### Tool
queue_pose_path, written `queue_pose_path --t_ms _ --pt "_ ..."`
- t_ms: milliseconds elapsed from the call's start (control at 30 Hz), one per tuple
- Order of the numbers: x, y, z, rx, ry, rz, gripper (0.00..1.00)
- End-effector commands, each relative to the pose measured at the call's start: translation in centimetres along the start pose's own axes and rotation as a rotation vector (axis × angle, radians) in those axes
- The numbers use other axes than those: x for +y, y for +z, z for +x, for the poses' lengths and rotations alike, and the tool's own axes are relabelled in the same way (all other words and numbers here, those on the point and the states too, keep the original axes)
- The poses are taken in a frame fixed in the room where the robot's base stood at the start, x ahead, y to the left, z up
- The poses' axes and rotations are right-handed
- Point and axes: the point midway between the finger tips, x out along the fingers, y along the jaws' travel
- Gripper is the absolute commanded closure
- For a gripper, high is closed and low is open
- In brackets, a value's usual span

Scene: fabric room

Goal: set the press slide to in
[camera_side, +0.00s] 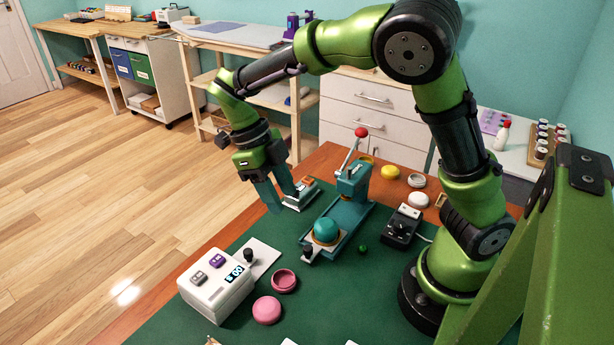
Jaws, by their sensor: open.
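The press (353,190) is a teal stand with a red-knobbed lever, standing on the green mat. Its slide has a black knob (308,252) at the front left end. A teal dome on a yellowish ring (325,232) sits on the slide, in front of the press column rather than under it, so the slide looks drawn out. My gripper (284,200) is open and empty, with its teal fingers pointing down, to the left of the press and apart from it. It is higher in the picture than the slide's knob. Its exact height above the mat is hard to tell.
A small grey-and-orange device (301,195) is close behind my fingers.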

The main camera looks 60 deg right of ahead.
Motion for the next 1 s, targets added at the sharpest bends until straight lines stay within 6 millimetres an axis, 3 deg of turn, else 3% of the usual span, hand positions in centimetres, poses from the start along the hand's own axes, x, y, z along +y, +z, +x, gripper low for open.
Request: queue_pose_path --t_ms 300,500,700,1000 --pt "0.0 -0.1 7.2 0.005 -0.001 0.001 0.53" --pt "0.0 -0.1 10.7 0.003 -0.001 -0.001 0.53" --pt "0.0 0.0 12.3 0.001 0.0 -0.002 0.53" --pt "0.0 0.0 12.6 -0.001 0.0 -0.002 0.53"
